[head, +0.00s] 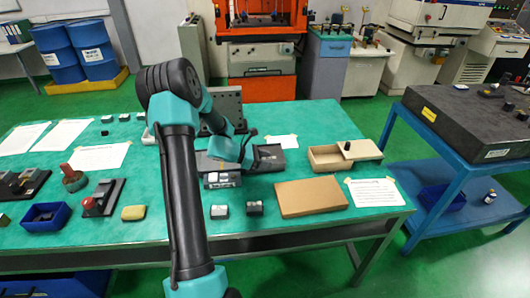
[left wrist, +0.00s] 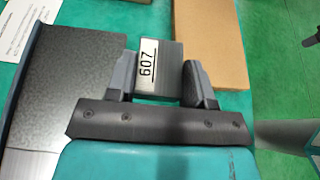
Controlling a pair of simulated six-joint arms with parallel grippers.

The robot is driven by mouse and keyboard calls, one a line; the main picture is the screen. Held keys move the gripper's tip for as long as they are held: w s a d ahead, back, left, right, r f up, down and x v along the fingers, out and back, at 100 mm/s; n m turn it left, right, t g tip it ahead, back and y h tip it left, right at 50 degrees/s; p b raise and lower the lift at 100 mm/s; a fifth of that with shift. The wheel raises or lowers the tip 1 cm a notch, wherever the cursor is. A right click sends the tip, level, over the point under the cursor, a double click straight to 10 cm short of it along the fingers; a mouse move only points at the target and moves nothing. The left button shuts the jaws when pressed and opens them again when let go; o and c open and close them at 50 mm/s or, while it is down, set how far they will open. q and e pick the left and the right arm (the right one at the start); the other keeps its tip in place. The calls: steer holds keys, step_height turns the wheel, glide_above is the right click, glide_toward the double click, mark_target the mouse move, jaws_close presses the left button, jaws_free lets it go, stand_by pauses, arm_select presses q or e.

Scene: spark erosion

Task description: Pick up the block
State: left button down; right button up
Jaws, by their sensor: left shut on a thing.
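In the left wrist view, a grey metal block (left wrist: 180,57) with a white label reading "607" sits between the two dark fingers of my left gripper (left wrist: 160,78). The fingers touch it on both sides, so the gripper is shut on it. In the head view my left gripper (head: 247,152) is over the grey flat plate (head: 271,158) in the middle of the green table. The block in its fingers is hard to make out there. I cannot tell whether the block rests on something or hangs free. My right gripper is not in view.
Two small blocks (head: 254,208) lie near the table's front edge, beside a brown board (head: 311,197). An open wooden box (head: 327,159) stands at right. A blue bin (head: 46,217) and a yellow piece (head: 133,212) are at left. A perforated upright plate (head: 226,108) stands behind.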

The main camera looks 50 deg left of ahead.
arm_select(q)
steer(key=s+d, duration=0.3)
steer(key=shift+s+d+r, duration=0.15)
steer(key=shift+d+r, duration=0.1)
steer(key=shift+d, duration=0.15)
stand_by(0.5)
steer(key=w+d+r+n+y, duration=0.1)
steer(key=w+d, duration=0.4)
steer(key=d, duration=0.5)
steer(key=w+d+r+n+t+y, duration=0.1)
steer(key=w+d, duration=0.4)
steer(key=d, duration=0.5)
steer(key=w+d+r+n+t+y, duration=0.1)
steer(key=w+d, duration=0.4)
steer(key=d, duration=0.5)
steer(key=shift+r+n+y, duration=0.2)
steer(key=shift+n+y, duration=0.2)
steer(key=shift+y, duration=0.1)
